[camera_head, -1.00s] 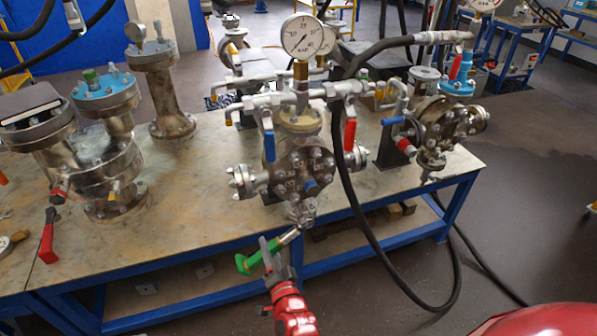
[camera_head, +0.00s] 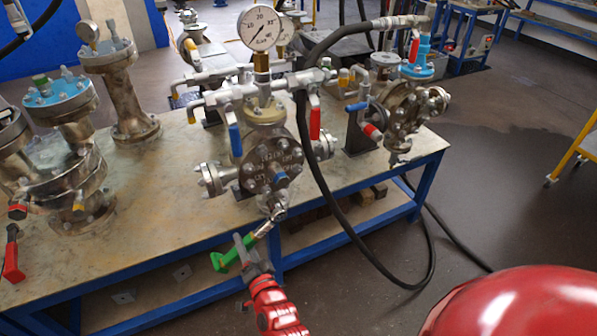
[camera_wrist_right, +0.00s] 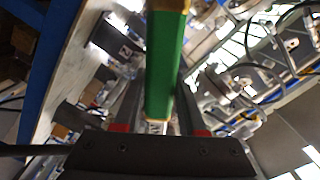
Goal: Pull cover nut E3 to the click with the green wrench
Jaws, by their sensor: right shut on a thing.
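I cannot tell whether the head is seated on a nut. My right gripper (camera_head: 246,246) is shut on the wrench; its green handle also fills the middle of the right wrist view (camera_wrist_right: 165,65). My left gripper is not in view.
A pressure gauge (camera_head: 258,28) and valve pipes stand above the vessel. A black hose (camera_head: 335,205) loops down just right of the cover. Other flanged vessels stand left (camera_head: 60,100) and right (camera_head: 405,110). The bench's blue front edge (camera_head: 340,227) runs close by the wrench.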

